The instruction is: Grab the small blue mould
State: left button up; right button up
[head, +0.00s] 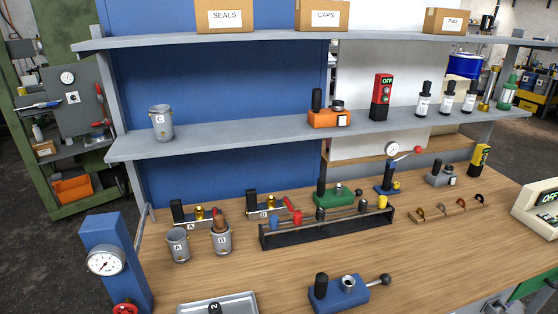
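No gripper of mine is in the head view. The thing that best fits the small blue mould is a blue block (348,295) at the front middle of the wooden table. It has an upright black knob, a round metal cup on top and a lever with a black ball on its right. Its lower front edge is close to the bottom of the picture. A smaller blue unit (386,190) stands farther back, under a gauge and a red-tipped lever. I cannot tell for sure which of the two is the mould.
A black rack (330,232) with coloured pieces stands behind the front blue block. Cups A (178,246) and B (221,240) stand left of it. A metal tray (240,303) lies left of the block. A blue gauge post (112,240) rises at the left.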

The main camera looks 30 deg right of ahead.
aim_at(347, 292)
jog(key=z, duration=1.4)
jog(key=i+l+u, duration=0.1)
jog(key=l, duration=0.4)
jog(key=i+u, duration=0.05)
